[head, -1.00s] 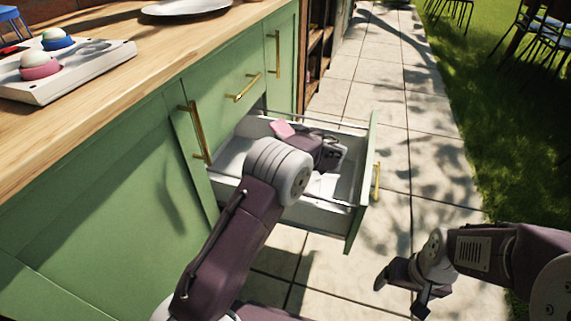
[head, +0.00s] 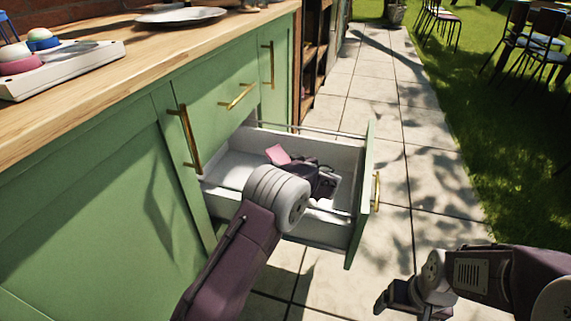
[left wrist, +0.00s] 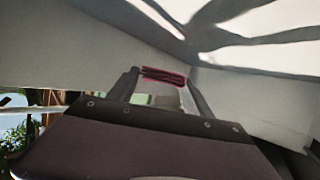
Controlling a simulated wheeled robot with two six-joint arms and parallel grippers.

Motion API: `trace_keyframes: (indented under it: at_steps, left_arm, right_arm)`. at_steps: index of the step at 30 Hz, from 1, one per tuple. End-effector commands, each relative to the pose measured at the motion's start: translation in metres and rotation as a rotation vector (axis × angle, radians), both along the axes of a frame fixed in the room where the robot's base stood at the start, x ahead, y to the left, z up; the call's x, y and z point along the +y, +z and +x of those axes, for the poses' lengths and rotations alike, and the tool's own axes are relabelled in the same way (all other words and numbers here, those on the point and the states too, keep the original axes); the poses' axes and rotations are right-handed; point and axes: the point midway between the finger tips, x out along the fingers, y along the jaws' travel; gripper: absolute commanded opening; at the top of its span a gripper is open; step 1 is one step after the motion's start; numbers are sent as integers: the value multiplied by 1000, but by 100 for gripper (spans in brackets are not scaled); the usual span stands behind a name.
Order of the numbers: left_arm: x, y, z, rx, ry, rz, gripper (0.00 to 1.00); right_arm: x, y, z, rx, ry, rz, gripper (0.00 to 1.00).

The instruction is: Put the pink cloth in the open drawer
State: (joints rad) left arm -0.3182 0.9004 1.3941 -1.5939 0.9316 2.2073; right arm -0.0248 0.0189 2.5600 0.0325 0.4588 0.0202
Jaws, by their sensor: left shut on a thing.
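The pink cloth (head: 278,154) is inside the open drawer space, held at my left gripper (head: 296,164). In the left wrist view the cloth (left wrist: 165,77) shows as a folded dark pink strip between the two fingertips. The left gripper is shut on it. The open drawer (head: 231,170) has a white interior and a green front with a brass handle. My left arm covers part of the drawer's near side. I cannot tell whether the cloth touches the drawer floor. My right gripper (head: 402,306) hangs over the paving at the lower right; its fingers are not clear.
The wooden counter (head: 110,75) above the green cabinet bears a white tray (head: 75,72) with coloured domes and a plate (head: 180,16). Brass handles stick out from the cabinet front. The paving right of the drawer is clear. Chairs (head: 545,40) stand on the grass.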

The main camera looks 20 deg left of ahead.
Motion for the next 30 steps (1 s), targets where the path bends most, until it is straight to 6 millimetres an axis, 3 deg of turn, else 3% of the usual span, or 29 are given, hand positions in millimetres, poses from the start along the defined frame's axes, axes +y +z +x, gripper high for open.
trace_keyframes:
  at_steps: [17, 18, 20, 30]
  left_arm:
    - [0, -8, 0, 0, 0, 0, 3]
    - [0, -8, 0, 0, 0, 0, 64]
    - [0, -8, 0, 0, 0, 0, 80]
    - [0, -4, 0, 1, 0, 1, 80]
  right_arm:
    - [0, -16, 0, 0, 0, 0, 84]
    - [0, -15, 0, 0, 0, 0, 84]
    - [0, -15, 0, 0, 0, 0, 84]
    - [0, -11, 0, 0, 0, 0, 84]
